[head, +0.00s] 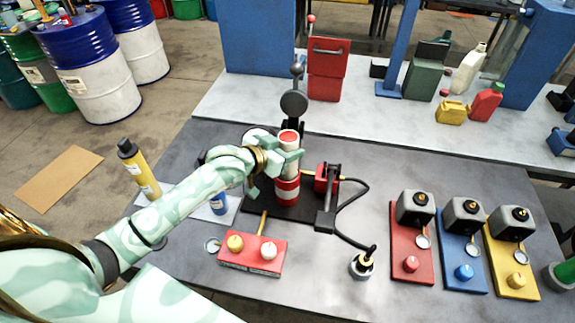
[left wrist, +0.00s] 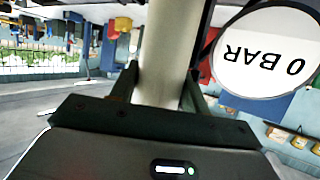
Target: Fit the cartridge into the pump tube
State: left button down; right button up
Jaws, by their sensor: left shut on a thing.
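My left gripper (head: 287,154) is shut on a pale cylindrical cartridge (head: 290,147) with a red top, held upright. The left wrist view shows the cartridge (left wrist: 170,55) between the two dark fingers. Directly below it in the head view stands the red-and-white banded pump tube (head: 287,190) on a black base plate (head: 300,212). The cartridge lines up with the tube from above. The fingers hide part of the join, so I cannot tell whether its lower end is inside the tube. My right gripper is not in view.
A round gauge (left wrist: 268,52) reading 0 BAR is close beside the cartridge. A red block with knobs (head: 252,252), a hose and coloured stations (head: 412,250) occupy the front and right.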

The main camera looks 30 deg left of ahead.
pick_arm(q)
notch_tip(320, 180, down, 5)
jog(key=shift+r+b, duration=0.2)
jog(key=shift+b, duration=0.35)
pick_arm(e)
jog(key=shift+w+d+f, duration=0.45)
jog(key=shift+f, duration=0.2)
pick_arm(q)
jog(key=c, duration=0.7)
grip_release()
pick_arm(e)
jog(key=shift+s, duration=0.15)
pick_arm(q)
jog(key=p+v, duration=0.2)
jog(key=v, duration=1)
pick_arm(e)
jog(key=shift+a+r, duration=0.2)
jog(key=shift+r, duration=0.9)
